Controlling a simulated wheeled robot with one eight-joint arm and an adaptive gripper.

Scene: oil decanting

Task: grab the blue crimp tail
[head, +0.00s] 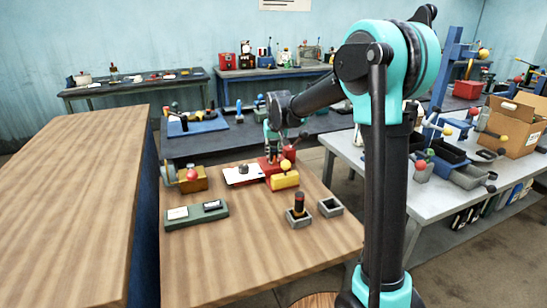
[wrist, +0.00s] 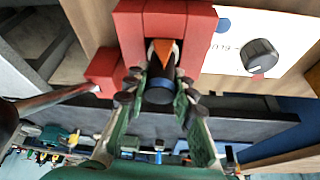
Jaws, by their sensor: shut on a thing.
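My gripper (wrist: 159,80) has its green fingers on either side of a dark cylindrical piece (wrist: 160,90) and is shut on it. The piece has an orange, pointed part and sits at the opening of a red block (wrist: 129,30). I cannot tell whether this piece is the blue crimp tail; no clearly blue tail shows. In the head view my gripper (head: 270,138) points down over the red device (head: 268,168) at the back of the wooden table. The arm and fingers hide much of the contact there.
A white panel with a knob (head: 243,174) lies left of the red device; a yellow block (head: 285,179) is right in front. A green tray (head: 196,215) and two grey square holders (head: 298,218) (head: 331,207) stand nearer. The front of the wooden table is clear.

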